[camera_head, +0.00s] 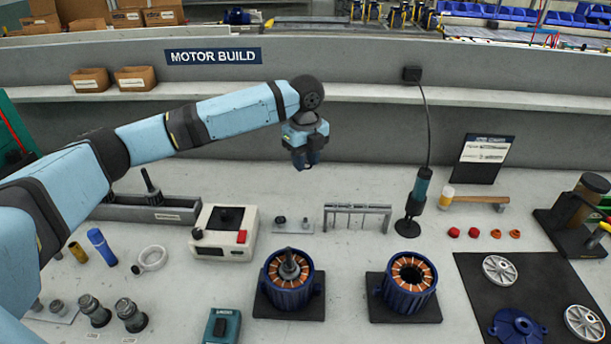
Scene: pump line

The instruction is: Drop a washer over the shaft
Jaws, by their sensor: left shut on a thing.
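The shaft (289,258) stands upright in the middle of the left blue motor housing (289,297), inside its ring of copper windings. My left gripper (304,165) points down above the back of the bench, above and behind the shaft and well apart from it. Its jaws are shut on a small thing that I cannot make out. I cannot pick out a washer with certainty. My right gripper is not in view.
A second blue housing (408,287) with an open centre stands to the right. A metal rack (357,211), a white box with a red button (224,234) and a corded tool (415,200) stand behind. Clear bench lies between the rack and the housings.

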